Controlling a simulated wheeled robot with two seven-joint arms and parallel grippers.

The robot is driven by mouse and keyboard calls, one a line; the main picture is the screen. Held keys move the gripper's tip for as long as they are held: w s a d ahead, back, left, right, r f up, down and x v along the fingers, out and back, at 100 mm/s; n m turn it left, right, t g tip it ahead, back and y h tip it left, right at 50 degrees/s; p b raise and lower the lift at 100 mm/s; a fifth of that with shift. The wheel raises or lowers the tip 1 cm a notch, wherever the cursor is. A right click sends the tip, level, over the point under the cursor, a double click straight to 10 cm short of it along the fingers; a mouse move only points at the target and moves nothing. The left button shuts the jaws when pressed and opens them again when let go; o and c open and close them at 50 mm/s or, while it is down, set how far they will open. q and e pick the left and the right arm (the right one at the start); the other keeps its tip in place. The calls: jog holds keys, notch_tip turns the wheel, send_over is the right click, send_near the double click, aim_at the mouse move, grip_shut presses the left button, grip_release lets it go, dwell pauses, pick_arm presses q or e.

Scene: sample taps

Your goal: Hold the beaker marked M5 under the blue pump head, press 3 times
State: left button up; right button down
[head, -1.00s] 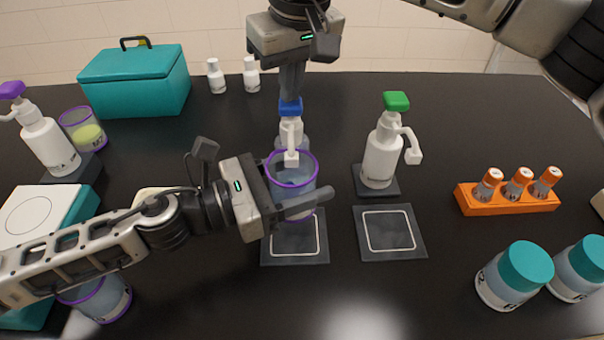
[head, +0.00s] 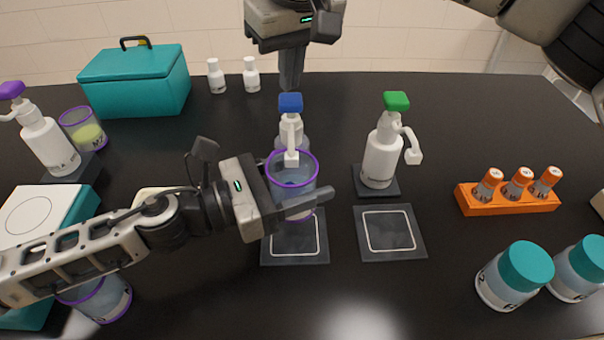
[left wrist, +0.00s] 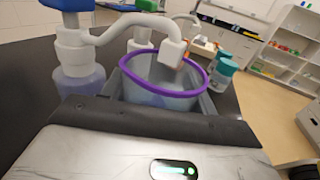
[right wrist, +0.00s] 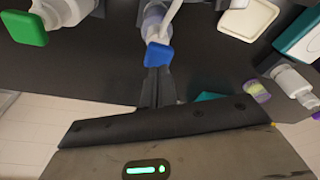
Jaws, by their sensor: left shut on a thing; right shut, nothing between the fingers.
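The blue pump head (head: 290,103) tops a white pump bottle at the middle of the table; its spout points toward the front. My left gripper (head: 305,203) is shut on a clear beaker with a purple rim (head: 305,158), held below the spout and above a dark mat. In the left wrist view the spout tip hangs over the beaker's opening (left wrist: 165,85). The beaker's mark is not readable. My right gripper (head: 291,80) is shut and empty, just above the blue head; in the right wrist view its fingertips (right wrist: 158,72) are close to the blue head (right wrist: 159,55).
A green-headed pump (head: 381,155) stands to the right, with an empty mat (head: 390,231) before it. An orange rack (head: 508,202) and teal-capped jars (head: 515,276) are at right. A purple-headed pump (head: 47,142), a beaker (head: 83,130) and a teal box (head: 136,82) are at left.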

jog(key=shift+f, duration=0.45)
jog(key=shift+f, duration=0.75)
jog(key=shift+r, duration=1.15)
jog(key=shift+f, duration=0.35)
